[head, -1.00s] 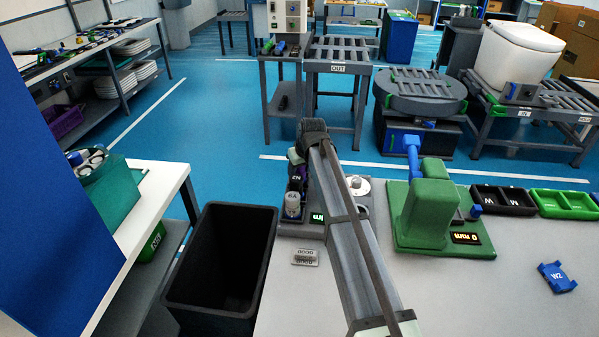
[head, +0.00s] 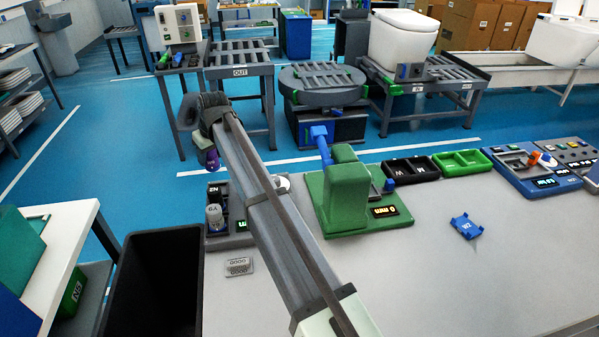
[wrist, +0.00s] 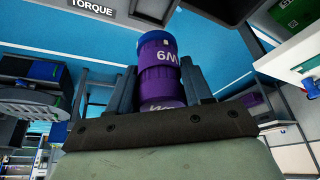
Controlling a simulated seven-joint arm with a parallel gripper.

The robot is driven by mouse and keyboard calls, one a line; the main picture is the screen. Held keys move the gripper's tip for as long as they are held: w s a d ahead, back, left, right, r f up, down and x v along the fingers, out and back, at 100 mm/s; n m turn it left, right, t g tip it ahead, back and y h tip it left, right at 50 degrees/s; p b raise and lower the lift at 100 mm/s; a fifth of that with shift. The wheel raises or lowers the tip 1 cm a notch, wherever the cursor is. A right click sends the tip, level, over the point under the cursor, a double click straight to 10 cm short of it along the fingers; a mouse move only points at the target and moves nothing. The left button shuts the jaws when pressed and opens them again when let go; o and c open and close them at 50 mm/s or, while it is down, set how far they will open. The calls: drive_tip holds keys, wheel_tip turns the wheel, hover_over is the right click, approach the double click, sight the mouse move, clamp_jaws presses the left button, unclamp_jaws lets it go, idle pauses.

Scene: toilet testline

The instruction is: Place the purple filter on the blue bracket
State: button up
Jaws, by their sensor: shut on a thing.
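The purple filter (wrist: 160,75) is a ribbed cylinder with a blue end and white lettering, between my gripper's two fingers in the wrist view. My gripper (wrist: 161,88) is shut on it. In the head view the purple filter (head: 212,159) shows small below the end of my arm, above the back edge of the table; my gripper's fingers are not clear there. The blue bracket (head: 466,227) lies alone on the grey table, right of centre, well to the right of the filter, with nothing on it.
A green stand with a blue lever (head: 347,190) rises between my arm and the bracket. Black (head: 408,171) and green (head: 462,161) trays line the back edge. A grey holder with a bottle (head: 215,216) stands left, beside a black bin (head: 155,285). The table around the bracket is clear.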

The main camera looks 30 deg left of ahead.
drive_tip(key=r, duration=1.1)
drive_tip(key=shift+w+d+r, duration=0.15)
drive_tip(key=shift+w+r, duration=0.05)
drive_tip(key=shift+r, duration=0.05)
drive_tip(key=w+d+m+t, duration=0.1)
drive_tip(key=w+d+m, duration=0.2)
drive_tip(key=w+d, duration=1.25)
drive_tip(key=m+t+h, duration=0.3)
drive_tip(key=m+h, duration=0.1)
drive_tip(key=m, duration=0.7)
hover_over(467, 221)
drive_tip(key=s, duration=0.2)
drive_tip(key=shift+s+d+f, duration=0.1)
drive_tip(key=shift+d+f, duration=0.05)
drive_tip(key=shift+f, duration=11.5)
drive_tip(key=shift+f, duration=0.1)
